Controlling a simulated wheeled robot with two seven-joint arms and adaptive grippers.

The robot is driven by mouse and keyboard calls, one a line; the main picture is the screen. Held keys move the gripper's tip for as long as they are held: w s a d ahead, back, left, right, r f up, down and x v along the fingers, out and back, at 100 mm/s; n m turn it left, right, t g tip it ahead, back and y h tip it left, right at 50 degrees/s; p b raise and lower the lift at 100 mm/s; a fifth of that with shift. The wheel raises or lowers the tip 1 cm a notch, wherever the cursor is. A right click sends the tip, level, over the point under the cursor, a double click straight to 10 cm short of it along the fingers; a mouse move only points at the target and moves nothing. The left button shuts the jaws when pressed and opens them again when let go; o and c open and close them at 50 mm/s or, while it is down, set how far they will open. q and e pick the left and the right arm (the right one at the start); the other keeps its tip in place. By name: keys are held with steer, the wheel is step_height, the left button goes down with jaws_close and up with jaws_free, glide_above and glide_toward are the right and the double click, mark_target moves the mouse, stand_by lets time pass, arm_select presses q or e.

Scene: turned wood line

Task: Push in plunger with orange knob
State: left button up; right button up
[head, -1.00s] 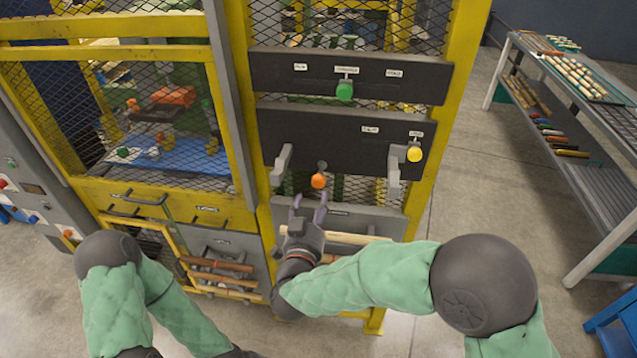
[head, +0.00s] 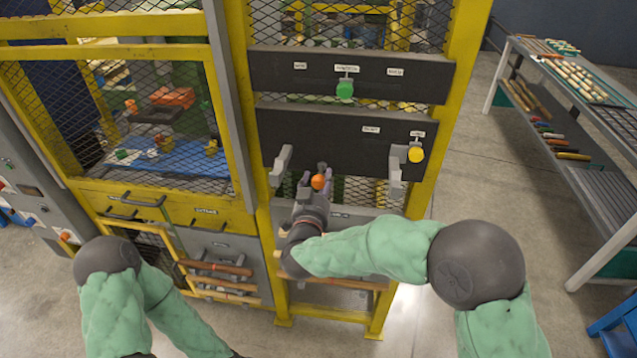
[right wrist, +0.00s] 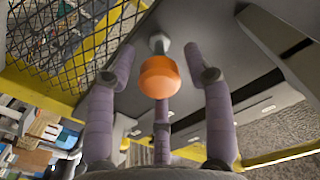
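The plunger's orange knob (head: 318,181) sticks out from the lower edge of the dark middle panel (head: 325,140) of the yellow-framed machine. In the right wrist view the orange knob (right wrist: 160,77) is in front of a short grey shaft (right wrist: 159,44). My right gripper (head: 313,183) is at the knob, with its purple fingers spread around it. In the right wrist view the right gripper (right wrist: 168,75) is open, with a visible gap between the knob and both side fingers. Contact with the lower middle finger cannot be told. My left gripper is out of view.
A green knob (head: 344,90) is on the upper panel and a yellow knob (head: 415,154) is to the right. Grey brackets (head: 281,166) (head: 394,168) flank the orange knob. Wire mesh (right wrist: 75,45) is close to the gripper. A shelf rack (head: 575,130) stands at right beyond clear floor.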

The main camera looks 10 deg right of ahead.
mark_target(320, 173)
jaws_close()
steer(key=shift+x, duration=1.7)
steer(key=shift+r, duration=0.15)
steer(key=shift+o, duration=1.2)
jaws_free()
steer(key=shift+o, duration=0.8)
steer(key=shift+w, duration=0.1)
steer(key=v, duration=1.2)
